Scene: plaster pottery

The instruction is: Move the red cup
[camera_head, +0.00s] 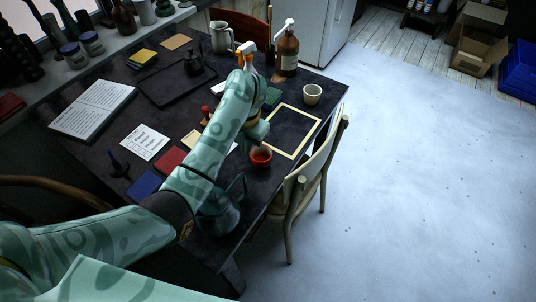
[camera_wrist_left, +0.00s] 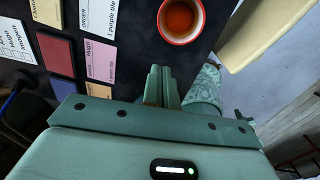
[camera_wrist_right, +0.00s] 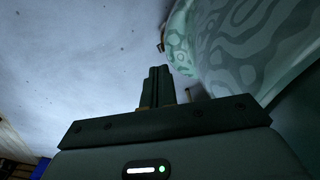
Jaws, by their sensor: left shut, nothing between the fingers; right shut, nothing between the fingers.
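The red cup (camera_head: 261,157) stands upright on the dark table near its right edge, with brown content inside. In the left wrist view the red cup (camera_wrist_left: 181,20) shows from above, just beyond and slightly right of the fingertips. My left gripper (camera_head: 253,142) is partly hidden by its arm in the head view. In its wrist view the left gripper (camera_wrist_left: 162,84) has its fingers together and empty, apart from the cup. My right gripper (camera_wrist_right: 160,86) is shut and empty, with pale floor beyond; it does not show in the head view.
A teal jug-like thing (camera_head: 222,214) is near the cup. A chair (camera_head: 300,185) stands against the table's right side. Cards, including a red one (camera_wrist_left: 57,54), lie left. Floor at right is open.

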